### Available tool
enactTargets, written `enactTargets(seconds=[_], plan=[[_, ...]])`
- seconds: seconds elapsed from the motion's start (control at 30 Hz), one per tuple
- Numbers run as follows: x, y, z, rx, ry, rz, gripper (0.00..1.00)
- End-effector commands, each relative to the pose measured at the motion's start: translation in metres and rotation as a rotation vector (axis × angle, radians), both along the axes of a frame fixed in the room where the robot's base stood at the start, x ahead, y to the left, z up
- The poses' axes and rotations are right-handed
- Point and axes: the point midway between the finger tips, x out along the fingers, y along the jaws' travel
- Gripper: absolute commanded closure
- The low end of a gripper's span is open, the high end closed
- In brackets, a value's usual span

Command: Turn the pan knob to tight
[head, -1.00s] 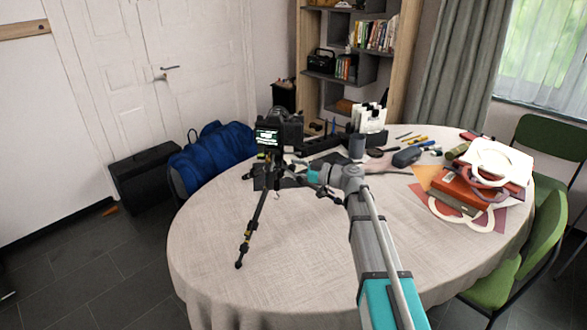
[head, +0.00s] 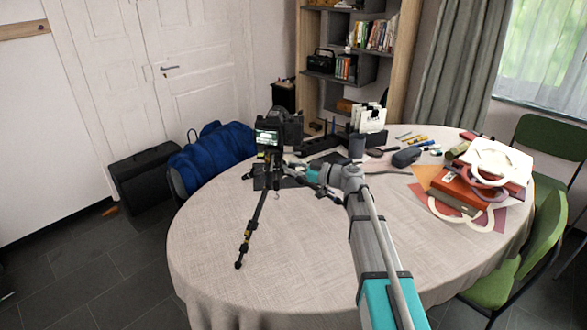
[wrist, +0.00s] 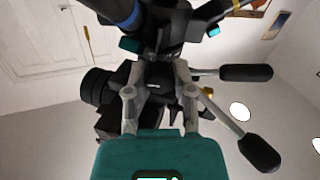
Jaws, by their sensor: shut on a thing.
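A black tripod (head: 249,228) stands on the round table with a camera (head: 270,135) on its head, its small screen lit. My gripper (head: 292,171) reaches the tripod head from the right. In the wrist view my gripper (wrist: 158,70) has its two grey fingers closed in on a small part of the dark tripod head (wrist: 165,22). The pan knob lies between the fingertips and is mostly hidden, so its turn angle cannot be read. Two handles with black grips, an upper one (wrist: 245,73) and a lower one (wrist: 260,152), stick out to the right of the fingers.
The table (head: 225,200) is bare at the front and left. A grey case (head: 406,157), pens and a red book pile (head: 462,190) lie to the right. A blue bag (head: 212,150) is behind on the left. Green chairs (head: 525,245) stand at the right.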

Motion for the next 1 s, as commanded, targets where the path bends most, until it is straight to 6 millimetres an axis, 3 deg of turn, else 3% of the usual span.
enactTargets(seconds=[0.4, 0.77, 0.8, 0.93, 1.0], plan=[[-0.0013, 0.0008, -0.0004, 0.060, 0.210, 0.004, 1.00], [-0.0014, 0.0008, -0.0005, 0.064, 0.225, 0.005, 1.00], [-0.0014, 0.0008, -0.0005, 0.064, 0.224, 0.005, 0.60], [-0.0010, 0.0006, -0.0004, 0.064, 0.224, 0.004, 0.36], [-0.0008, 0.0006, -0.0003, 0.064, 0.224, 0.003, 0.32]])
